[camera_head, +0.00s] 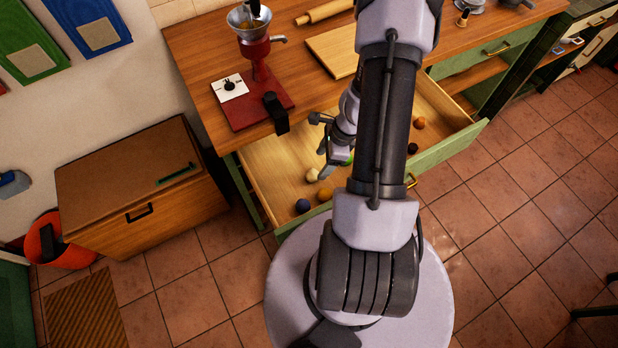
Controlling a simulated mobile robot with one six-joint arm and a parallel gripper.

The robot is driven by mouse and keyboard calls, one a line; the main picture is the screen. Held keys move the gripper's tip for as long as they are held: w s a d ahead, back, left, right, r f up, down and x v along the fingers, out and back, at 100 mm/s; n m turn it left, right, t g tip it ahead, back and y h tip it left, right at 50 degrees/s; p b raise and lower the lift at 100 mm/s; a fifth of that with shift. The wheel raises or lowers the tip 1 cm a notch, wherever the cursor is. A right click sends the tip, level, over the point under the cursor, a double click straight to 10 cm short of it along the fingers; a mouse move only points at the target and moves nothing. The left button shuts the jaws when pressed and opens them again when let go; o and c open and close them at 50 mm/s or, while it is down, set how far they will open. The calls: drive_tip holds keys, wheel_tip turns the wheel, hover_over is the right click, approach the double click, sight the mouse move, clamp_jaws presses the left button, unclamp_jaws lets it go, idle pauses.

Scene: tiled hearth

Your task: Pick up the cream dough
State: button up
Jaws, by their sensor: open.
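The cream dough (312,175) is a small pale ball inside the open green-fronted drawer (270,160), in its left part. My gripper (321,148) is over the drawer, open, with its lower finger close to the cream dough. I cannot tell whether that finger touches the dough. My arm hides the middle of the drawer.
A dark blue ball (302,205) and a yellow-orange ball (324,194) lie near the cream dough. An orange ball (419,122) and a dark ball (413,148) lie at the right. A red grinder (257,60) and a board (332,50) stand on the counter above.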

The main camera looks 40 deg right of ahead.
sight(311, 177)
drive_tip(key=b+x, duration=0.4)
drive_tip(key=x, duration=0.4)
drive_tip(key=shift+w, duration=0.15)
drive_tip(key=shift+r, duration=0.15)
clamp_jaws()
drive_tip(key=shift+r, duration=0.1)
